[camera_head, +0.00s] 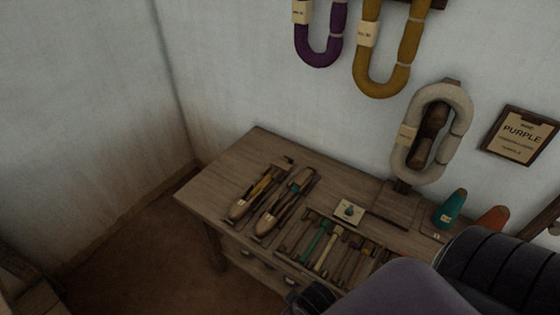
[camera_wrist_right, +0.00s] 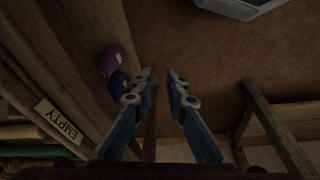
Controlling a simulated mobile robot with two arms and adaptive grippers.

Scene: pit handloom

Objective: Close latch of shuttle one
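Two wooden boat shuttles lie side by side on the left part of the wooden table (camera_head: 222,186). The left shuttle (camera_head: 240,207) shows a yellowish bobbin. The right shuttle (camera_head: 268,221) shows a teal part near its far end. I cannot tell which is shuttle one, and their latches are too small to read. My right gripper (camera_wrist_right: 160,82) shows in the right wrist view with its two blue fingers apart and nothing between them. It is away from the shuttles, which are not in that view. My left gripper is not in view.
A rack of several coloured bobbins (camera_head: 322,246) lies right of the shuttles. A small card (camera_head: 349,212) and a teal cone (camera_head: 451,208) stand farther right. Yarn hanks (camera_head: 385,85) hang on the wall. My arm covers the lower right. The right wrist view shows an "EMPTY" label (camera_wrist_right: 58,121).

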